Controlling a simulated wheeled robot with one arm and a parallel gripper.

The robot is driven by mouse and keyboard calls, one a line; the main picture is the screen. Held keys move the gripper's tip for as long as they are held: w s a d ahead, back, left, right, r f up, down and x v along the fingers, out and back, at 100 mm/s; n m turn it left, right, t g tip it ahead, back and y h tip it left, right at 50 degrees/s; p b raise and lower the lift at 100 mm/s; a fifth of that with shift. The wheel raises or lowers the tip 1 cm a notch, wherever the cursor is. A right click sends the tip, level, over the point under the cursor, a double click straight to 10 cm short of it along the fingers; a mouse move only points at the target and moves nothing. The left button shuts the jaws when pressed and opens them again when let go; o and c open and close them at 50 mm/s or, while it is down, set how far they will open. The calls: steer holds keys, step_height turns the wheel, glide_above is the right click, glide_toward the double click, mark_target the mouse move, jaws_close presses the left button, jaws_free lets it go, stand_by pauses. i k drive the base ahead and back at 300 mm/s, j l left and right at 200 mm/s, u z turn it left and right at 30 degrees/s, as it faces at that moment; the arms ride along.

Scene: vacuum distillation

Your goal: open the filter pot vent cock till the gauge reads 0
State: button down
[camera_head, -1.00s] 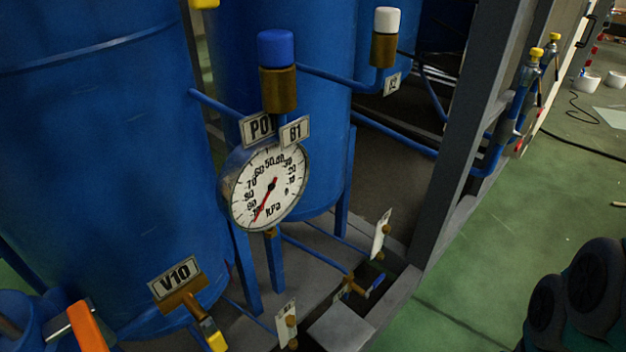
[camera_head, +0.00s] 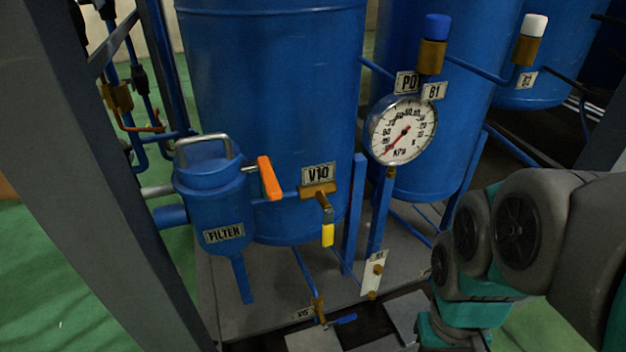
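The blue filter pot (camera_head: 210,195) with its FILTER label stands at the left in the head view, with a grey bar handle over its lid. An orange lever (camera_head: 269,178) sits upright and slightly tilted at the right of the pot's top; I cannot tell whether it is the vent cock. The round white gauge (camera_head: 403,131) is right of centre, and its red needle points down-left, near the 100 end of the kPa scale. My gripper is out of view; only my arm links show at the right.
A brass valve labelled V10 (camera_head: 318,188) has a yellow-tipped lever hanging down, close right of the pot. Large blue tanks (camera_head: 270,100) stand behind. A grey frame post (camera_head: 75,190) rises at the left. A low valve with a blue lever (camera_head: 340,320) is near the floor.

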mark_target(327, 227)
steer(key=u, duration=0.75)
